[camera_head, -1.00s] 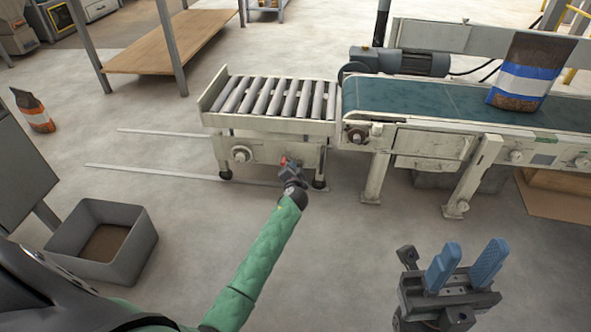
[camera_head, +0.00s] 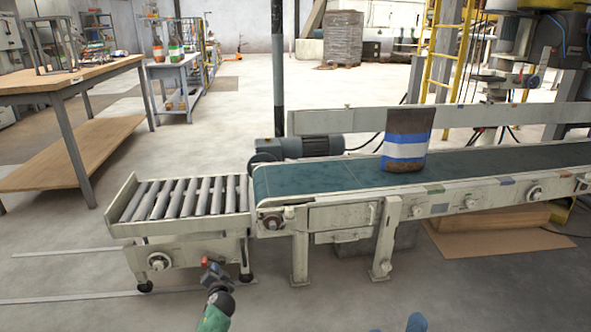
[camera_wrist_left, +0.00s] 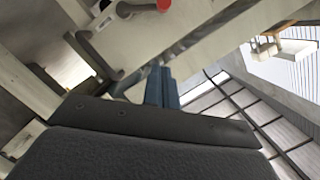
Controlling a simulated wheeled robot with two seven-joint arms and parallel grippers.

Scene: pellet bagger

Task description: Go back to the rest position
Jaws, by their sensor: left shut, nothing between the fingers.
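My left gripper (camera_head: 212,272) is at the bottom of the head view, with the end of my green left arm behind it. It appears in front of the lower frame of the roller table (camera_head: 190,250). In the left wrist view its blue fingers (camera_wrist_left: 161,72) are together with nothing between them. Pale machine framing fills much of that view beyond the fingers. Of my right gripper, only a blue fingertip (camera_head: 417,322) shows at the bottom edge of the head view; the rest is out of frame.
A green belt conveyor (camera_head: 320,178) adjoins the roller table on the right. A brown bag with a blue and white band (camera_head: 407,140) stands upright on it. A wooden workbench (camera_head: 70,78) is at the back left. Open floor (camera_head: 60,220) lies left of the roller table.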

